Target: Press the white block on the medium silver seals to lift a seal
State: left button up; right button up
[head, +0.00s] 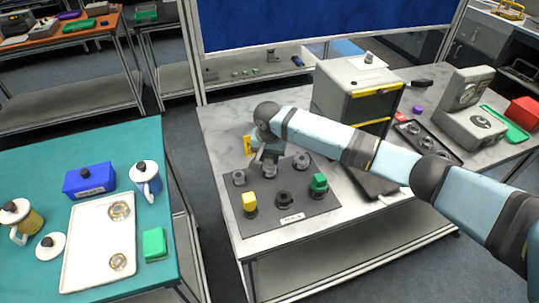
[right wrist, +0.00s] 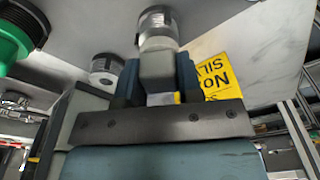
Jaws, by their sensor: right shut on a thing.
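The dark mat (head: 262,222) holds several round seals. A silver seal (head: 239,178) stands at its back left and another (head: 301,161) at its back right. My right gripper (head: 267,169) points down between these two, at the mat's back edge. In the right wrist view, my right gripper (right wrist: 157,92) is shut on a pale grey-white block (right wrist: 156,68). A silver seal (right wrist: 158,28) lines up with the block's far end and seems to touch it; whether it is attached is unclear. A second silver seal (right wrist: 105,66) stands apart. My left gripper is out of view.
A yellow block (head: 249,200) and a green block (head: 319,183) sit on dark seals, with a bare dark seal (head: 284,198) between. A yellow sign (head: 247,145) stands behind the mat. A grey drawer cabinet (head: 345,92) stands close by, behind my right forearm.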

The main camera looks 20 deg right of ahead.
jog(key=shift+f, duration=0.6)
dwell(0.3)
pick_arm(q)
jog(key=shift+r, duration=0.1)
pick_arm(e)
jog(key=shift+s+f, duration=0.15)
jog(key=shift+f, duration=0.1)
dwell(0.8)
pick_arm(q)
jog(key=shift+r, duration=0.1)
pick_arm(e)
jog(key=shift+r, duration=0.1)
notch_tip(320, 180, up, 2)
jog(key=p, duration=0.3)
jog(key=shift+r, duration=0.2)
notch_tip(320, 180, up, 3)
jog(key=p, duration=0.3)
jog(key=shift+f, duration=0.1)
jog(key=shift+r+p, duration=0.8)
jog(key=shift+p, duration=0.1)
jog(key=shift+r, duration=0.2)
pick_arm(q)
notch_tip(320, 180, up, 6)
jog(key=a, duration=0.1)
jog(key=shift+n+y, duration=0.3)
